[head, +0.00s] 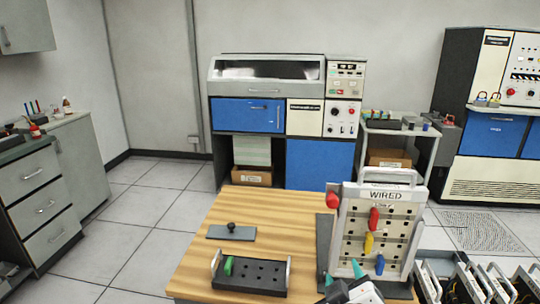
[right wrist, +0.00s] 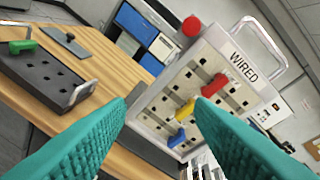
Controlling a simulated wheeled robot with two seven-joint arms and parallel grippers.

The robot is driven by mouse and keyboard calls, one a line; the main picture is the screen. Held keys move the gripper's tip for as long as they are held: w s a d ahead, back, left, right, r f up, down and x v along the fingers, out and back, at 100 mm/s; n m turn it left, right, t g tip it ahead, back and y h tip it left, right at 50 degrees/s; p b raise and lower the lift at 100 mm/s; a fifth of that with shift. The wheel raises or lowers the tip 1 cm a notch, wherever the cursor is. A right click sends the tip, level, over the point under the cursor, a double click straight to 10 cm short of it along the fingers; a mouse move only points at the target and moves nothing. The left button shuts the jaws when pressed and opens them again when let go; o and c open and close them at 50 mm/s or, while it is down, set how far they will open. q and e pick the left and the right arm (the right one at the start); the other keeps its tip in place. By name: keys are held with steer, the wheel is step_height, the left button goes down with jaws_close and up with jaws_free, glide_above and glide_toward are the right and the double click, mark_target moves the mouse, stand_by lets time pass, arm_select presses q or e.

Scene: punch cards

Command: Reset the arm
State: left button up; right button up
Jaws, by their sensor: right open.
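My right gripper (head: 344,280) comes in at the bottom of the head view, in front of the upright panel marked WIRED (head: 347,224). Its two teal fingers stand wide apart in the right wrist view (right wrist: 160,108), with nothing between them but a view of the panel. The panel holds a red plug (head: 374,218), a yellow plug (head: 368,243) and a blue plug (head: 379,264). A red knob (head: 332,201) sits at the panel's upper left side. My left gripper is in neither view.
A black tray with holes (head: 262,284) holds a green plug (head: 228,266) on the wooden table (head: 200,262). A grey plate with a black knob (head: 231,232) lies behind it. More handled panels (head: 470,284) stand to the right. The table's left part is clear.

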steer(key=s+d+f+m+g+y, duration=0.2)
steer(key=s+f+g, duration=0.4)
steer(key=s+f, duration=0.55)
steer(key=s+d+f+m+g+y, duration=0.1)
steer(key=s+d+f+m+g, duration=0.1)
steer(key=s+f+g, duration=0.65)
steer(key=s+f+t, duration=0.1)
steer(key=s+f, duration=0.1)
steer(key=f, duration=1.1)
steer(key=s+f+t, duration=0.1)
steer(key=s+f, duration=0.1)
steer(key=f, duration=1.1)
steer(key=s+d+f+g, duration=0.1)
steer(key=s+d+f, duration=0.1)
steer(key=s+f, duration=1.4)
steer(key=shift+s+d+f+n, duration=0.3)
steer(key=shift+f+n, duration=0.1)
steer(key=shift+f, duration=0.4)
